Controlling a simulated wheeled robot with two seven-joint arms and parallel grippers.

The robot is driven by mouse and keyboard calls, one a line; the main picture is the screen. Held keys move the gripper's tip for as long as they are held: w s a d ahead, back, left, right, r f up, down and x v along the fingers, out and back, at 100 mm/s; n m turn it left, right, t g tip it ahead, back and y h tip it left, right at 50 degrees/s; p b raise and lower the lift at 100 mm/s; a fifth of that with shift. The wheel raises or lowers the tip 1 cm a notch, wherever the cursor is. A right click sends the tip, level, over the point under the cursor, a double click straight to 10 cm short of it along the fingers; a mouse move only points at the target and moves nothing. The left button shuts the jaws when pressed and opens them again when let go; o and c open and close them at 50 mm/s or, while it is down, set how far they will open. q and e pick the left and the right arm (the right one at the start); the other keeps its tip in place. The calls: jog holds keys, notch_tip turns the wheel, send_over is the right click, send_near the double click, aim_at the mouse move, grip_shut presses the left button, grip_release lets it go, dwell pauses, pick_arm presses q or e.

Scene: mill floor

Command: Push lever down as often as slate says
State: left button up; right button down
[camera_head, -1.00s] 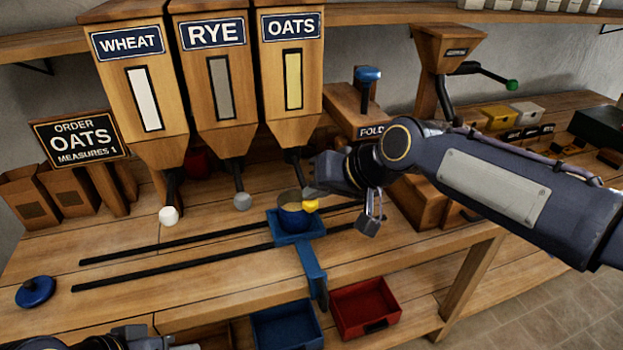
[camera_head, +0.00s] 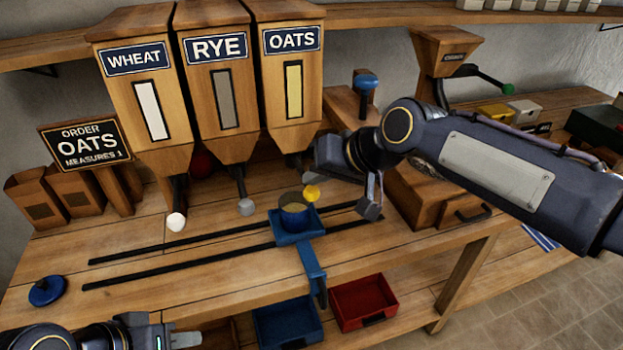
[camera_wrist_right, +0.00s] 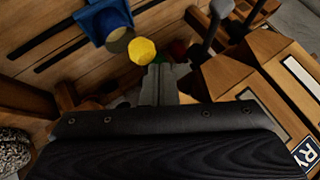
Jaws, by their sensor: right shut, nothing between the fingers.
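The slate (camera_head: 85,145) reads ORDER OATS MEASURES 1. The OATS hopper (camera_head: 285,70) is the rightmost of three. Its lever has a yellow knob (camera_head: 311,193), seen just above and right of a blue cup (camera_head: 294,215); the knob also shows in the wrist view (camera_wrist_right: 142,51). The cup's inside looks tan; its fill is unclear. My right gripper (camera_head: 308,158) is shut and empty, above the yellow knob and apart from it in the head view; its fingers (camera_wrist_right: 160,80) appear beside the knob in the wrist view. My left gripper (camera_head: 188,340) is at the bottom edge, its jaws unclear.
The cup sits on a blue carriage (camera_head: 312,262) across two black rails. WHEAT's white knob (camera_head: 176,222) and RYE's grey knob (camera_head: 246,207) hang to the left. A blue lid (camera_head: 47,290) lies front left. Blue (camera_head: 287,322) and red (camera_head: 364,301) trays are below.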

jog(key=shift+r, duration=0.55)
notch_tip(320, 180, up, 5)
jog(key=p, duration=0.5)
dwell(0.5)
jog(key=s+d+f+m+h, duration=0.1)
jog(key=s+d+f, duration=0.1)
jog(key=s+d, duration=0.5)
jog(key=s+d+f+m+h, duration=0.2)
jog(key=s+d+f, duration=1)
jog(key=s, duration=0.4)
jog(key=shift+d+f+m+h, duration=0.15)
jog(key=shift+d+m+h, duration=0.15)
jog(key=shift+d, duration=0.05)
